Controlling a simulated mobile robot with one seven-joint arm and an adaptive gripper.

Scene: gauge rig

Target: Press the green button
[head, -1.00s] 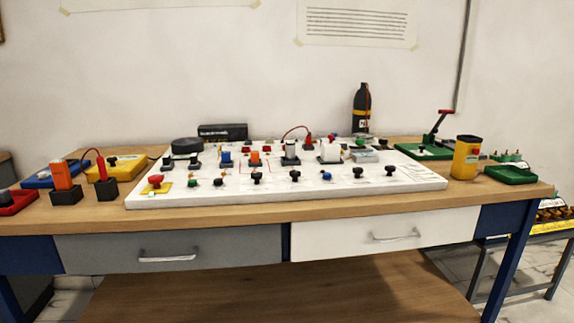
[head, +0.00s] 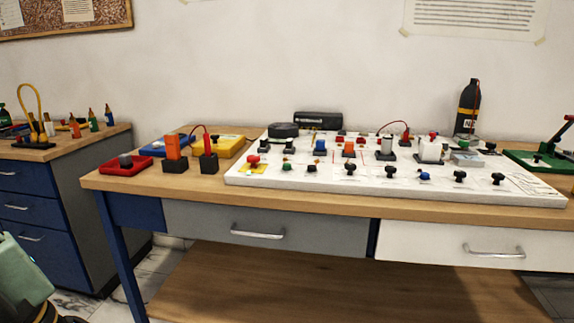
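The white panel (head: 395,190) lies on the wooden workbench and carries many small controls. A small green button (head: 287,167) sits near its front left, just right of a red mushroom button (head: 253,160) on a yellow base. The green button is small in the picture, and I cannot tell whether it is pressed. My gripper does not show in this view, so its distance from the button cannot be seen.
The workbench (head: 140,186) has a grey drawer (head: 290,229) and a white drawer below. Red (head: 122,166), blue and yellow trays and two dark-based blocks stand left of the panel. A blue-grey cabinet (head: 95,190) stands farther left. A pale green object (head: 22,272) shows at bottom left.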

